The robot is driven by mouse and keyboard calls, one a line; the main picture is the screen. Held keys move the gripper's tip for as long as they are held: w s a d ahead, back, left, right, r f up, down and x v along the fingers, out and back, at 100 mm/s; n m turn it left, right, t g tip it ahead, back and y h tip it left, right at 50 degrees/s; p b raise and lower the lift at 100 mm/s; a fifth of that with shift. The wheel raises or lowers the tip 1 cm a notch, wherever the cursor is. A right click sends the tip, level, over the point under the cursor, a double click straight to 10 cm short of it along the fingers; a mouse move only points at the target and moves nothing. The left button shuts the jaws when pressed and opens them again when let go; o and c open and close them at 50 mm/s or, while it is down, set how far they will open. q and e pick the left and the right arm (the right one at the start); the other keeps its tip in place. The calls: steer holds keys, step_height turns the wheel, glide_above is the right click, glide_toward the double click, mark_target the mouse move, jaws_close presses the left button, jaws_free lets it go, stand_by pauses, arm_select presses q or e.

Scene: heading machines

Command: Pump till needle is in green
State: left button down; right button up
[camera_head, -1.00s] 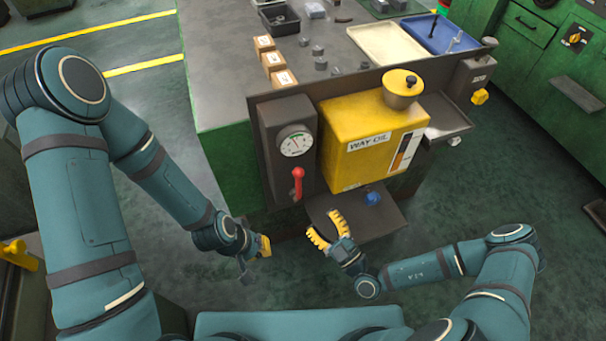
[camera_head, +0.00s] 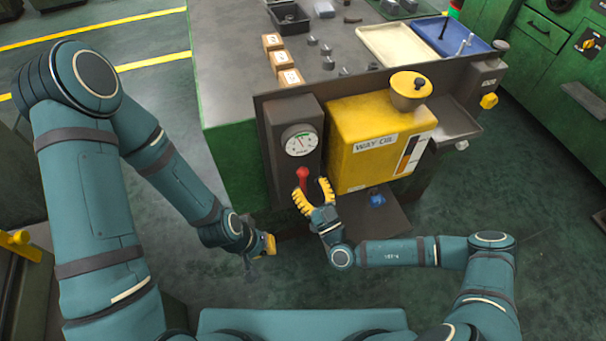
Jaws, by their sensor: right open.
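A round white gauge (camera_head: 300,140) is on a dark panel at the machine's front; a green band shows on its dial, but the needle is too small to read surely. Below it is a red lever handle (camera_head: 302,176). My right gripper (camera_head: 312,192) is open, its yellow fingers spread on either side of the lower part of the red handle; I cannot tell whether they touch it. My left gripper (camera_head: 265,244) hangs low to the left of the lever, apart from it; its finger gap is not clear.
A yellow way oil tank (camera_head: 372,140) with a yellow cap stands right of the gauge. A blue knob (camera_head: 377,200) is below it over a dark tray. Wooden blocks (camera_head: 281,57) and small metal parts lie on the bench top. The floor in front is clear.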

mark_target(305, 178)
steer(key=shift+x, duration=1.95)
jaws_close()
